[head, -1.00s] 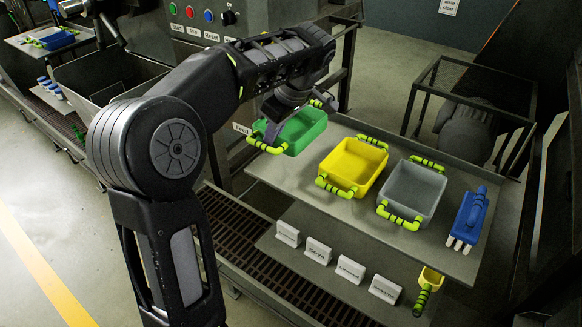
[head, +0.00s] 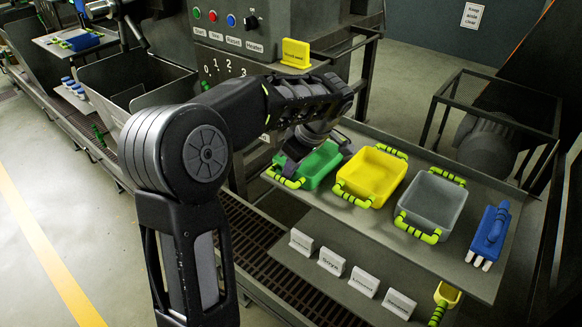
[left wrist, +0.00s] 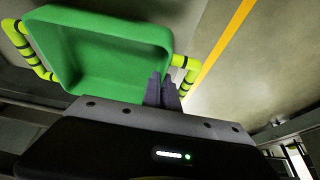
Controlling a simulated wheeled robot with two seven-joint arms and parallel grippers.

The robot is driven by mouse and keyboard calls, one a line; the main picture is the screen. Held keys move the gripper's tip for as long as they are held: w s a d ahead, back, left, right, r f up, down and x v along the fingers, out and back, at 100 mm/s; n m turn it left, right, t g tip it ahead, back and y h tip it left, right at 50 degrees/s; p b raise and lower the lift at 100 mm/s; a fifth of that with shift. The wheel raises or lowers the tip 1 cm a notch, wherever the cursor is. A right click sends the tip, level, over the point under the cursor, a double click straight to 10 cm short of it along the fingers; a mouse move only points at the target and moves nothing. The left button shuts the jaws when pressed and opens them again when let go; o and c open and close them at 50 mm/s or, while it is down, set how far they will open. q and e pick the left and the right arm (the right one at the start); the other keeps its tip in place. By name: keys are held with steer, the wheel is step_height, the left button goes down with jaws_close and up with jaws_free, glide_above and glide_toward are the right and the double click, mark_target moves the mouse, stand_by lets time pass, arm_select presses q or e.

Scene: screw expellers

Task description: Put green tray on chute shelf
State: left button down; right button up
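The green tray (head: 320,167) has yellow-green handles with black bands. In the head view it is at the left end of the row of trays on the grey shelf (head: 385,238); I cannot tell whether it touches the shelf. My left gripper (head: 291,168) is at the tray's near handle, partly hidden by its own wrist. In the left wrist view the green tray (left wrist: 105,50) fills the upper left. The dark fingers of the left gripper (left wrist: 162,92) are close together at the tray's right handle, shut on it. My right gripper is not in view.
A yellow tray (head: 371,176) and a grey tray (head: 432,199) stand right of the green tray. A blue brush-like tool (head: 489,236) lies at the shelf's right end. Several white label stands (head: 331,262) stand on a lower ledge. A machine panel (head: 235,22) rises behind my arm.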

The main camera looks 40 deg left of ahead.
arm_select(q)
steer(key=shift+f, duration=0.1)
steer(key=c, duration=1.6)
jaws_free()
steer(key=shift+c, duration=0.2)
steer(key=shift+r, duration=0.2)
steer(key=shift+d+r, duration=0.1)
steer(key=shift+r, duration=0.1)
steer(key=v, duration=0.6)
steer(key=shift+w+r, duration=0.1)
steer(key=shift+r, duration=0.2)
steer(key=shift+p+v, duration=2.5)
steer(key=shift+p, duration=0.35)
